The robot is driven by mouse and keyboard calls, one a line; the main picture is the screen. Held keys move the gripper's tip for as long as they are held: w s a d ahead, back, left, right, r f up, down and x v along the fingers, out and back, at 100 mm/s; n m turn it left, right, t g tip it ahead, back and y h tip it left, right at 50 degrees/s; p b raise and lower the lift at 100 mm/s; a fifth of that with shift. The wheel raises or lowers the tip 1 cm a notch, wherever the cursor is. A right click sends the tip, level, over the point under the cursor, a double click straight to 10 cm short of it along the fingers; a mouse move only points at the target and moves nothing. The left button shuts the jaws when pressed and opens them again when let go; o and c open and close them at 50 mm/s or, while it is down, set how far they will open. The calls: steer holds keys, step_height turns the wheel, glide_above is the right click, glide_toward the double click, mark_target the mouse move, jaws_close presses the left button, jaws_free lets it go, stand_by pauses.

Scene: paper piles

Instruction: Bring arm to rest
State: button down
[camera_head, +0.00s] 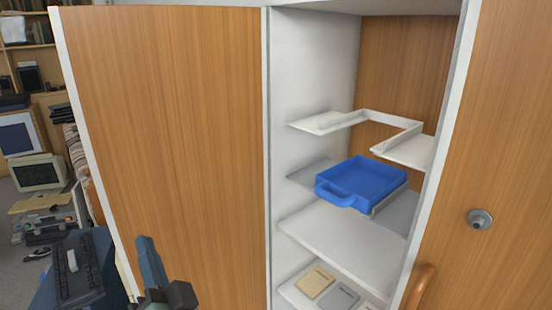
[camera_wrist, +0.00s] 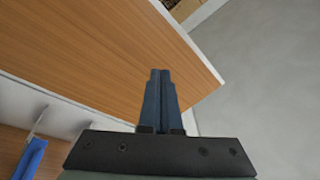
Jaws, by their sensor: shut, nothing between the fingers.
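My gripper (camera_head: 146,246) is at the lower left of the head view, in front of the open left wooden door (camera_head: 165,130) of a cabinet. Its fingers point up in the picture and look closed together. In the wrist view my gripper (camera_wrist: 160,75) shows both fingers side by side with nothing between them. The fingertips overlap the wooden door panel (camera_wrist: 90,45) in that view. I cannot tell how close the fingers are to the door. The rest of my arm is mostly out of view.
The cabinet holds a blue tray (camera_head: 362,182) on a shelf. Flat pads (camera_head: 314,283) lie on a lower shelf. The right door (camera_head: 500,170) has a round knob (camera_head: 480,218). A black keyboard (camera_head: 78,268) is at the lower left. Grey floor (camera_wrist: 250,80) shows right of the door.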

steer(key=s+d+r+n+t+h, duration=0.1)
steer(key=d+r+n+t, duration=0.3)
steer(key=r, duration=0.6)
steer(key=s+d+r+t+h, duration=0.1)
steer(key=d+r+h, duration=0.1)
steer(key=d+r, duration=0.55)
steer(key=s+d+r+t+h, duration=0.3)
steer(key=s+d+r+h, duration=0.1)
steer(key=r, duration=0.3)
steer(key=s+d+r+t+h, duration=0.25)
steer(key=s+d+r, duration=0.2)
steer(key=r, duration=0.35)
step_height(320, 180, up, 27)
steer(key=m+h+p, duration=0.1)
steer(key=h+p, duration=0.1)
steer(key=p, duration=2.4)
steer(key=shift+s+d, duration=0.35)
steer(key=shift+a+f, duration=0.15)
